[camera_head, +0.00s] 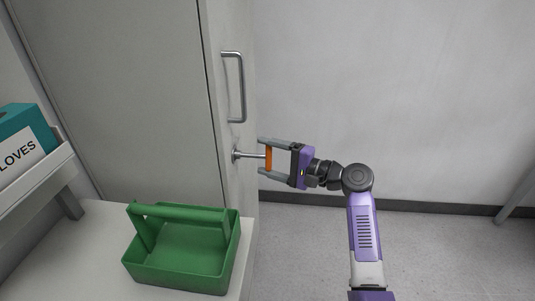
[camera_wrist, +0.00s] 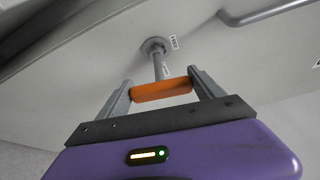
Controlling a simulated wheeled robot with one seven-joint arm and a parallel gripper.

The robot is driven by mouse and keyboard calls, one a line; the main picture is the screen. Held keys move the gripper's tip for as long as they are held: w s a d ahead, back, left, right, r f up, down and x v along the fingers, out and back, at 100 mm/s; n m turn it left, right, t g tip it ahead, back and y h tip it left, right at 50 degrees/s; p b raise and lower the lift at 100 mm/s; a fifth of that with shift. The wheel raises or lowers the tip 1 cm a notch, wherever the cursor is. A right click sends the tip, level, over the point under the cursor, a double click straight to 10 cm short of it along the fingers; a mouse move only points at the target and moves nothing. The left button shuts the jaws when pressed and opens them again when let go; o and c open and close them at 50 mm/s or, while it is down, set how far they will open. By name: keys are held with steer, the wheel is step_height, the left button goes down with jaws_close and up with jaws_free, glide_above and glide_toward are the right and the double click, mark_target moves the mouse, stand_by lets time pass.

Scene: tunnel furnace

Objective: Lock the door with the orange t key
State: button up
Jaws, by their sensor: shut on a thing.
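The orange T key (camera_head: 268,158) has a metal shank that reaches to the round lock fitting (camera_head: 236,155) on the door (camera_head: 228,190), below the handle. My gripper (camera_head: 266,157) is shut on the orange crossbar, one finger at each end of it. In the wrist view the orange crossbar (camera_wrist: 162,89) lies between my fingertips (camera_wrist: 162,92), and the shank runs to the round fitting (camera_wrist: 153,46). Small white labels sit on the shank and beside the fitting. How deep the key tip sits in the fitting is hidden.
A metal door handle (camera_head: 240,86) stands out above the lock. An empty green tote (camera_head: 180,270) with a bar handle rests on the white surface (camera_head: 105,270) at lower left. A teal glove box (camera_head: 22,140) sits on a shelf at left. The floor at right is clear.

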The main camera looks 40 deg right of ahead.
steer(key=shift+r+m+g+p, duration=0.15)
steer(key=shift+m+g+p, duration=0.5)
steer(key=shift+p, duration=1.6)
steer(key=shift+m+p, duration=0.3)
steer(key=shift+m, duration=0.05)
steer(key=shift+p, duration=0.6)
steer(key=shift+d+r+m+g+p, duration=0.1)
steer(key=shift+m+g+p, duration=0.25)
steer(key=shift+m+p, duration=1.5)
steer(key=shift+n+g+p, duration=0.25)
steer(key=shift+g+p, duration=0.05)
steer(key=shift+p, duration=1.45)
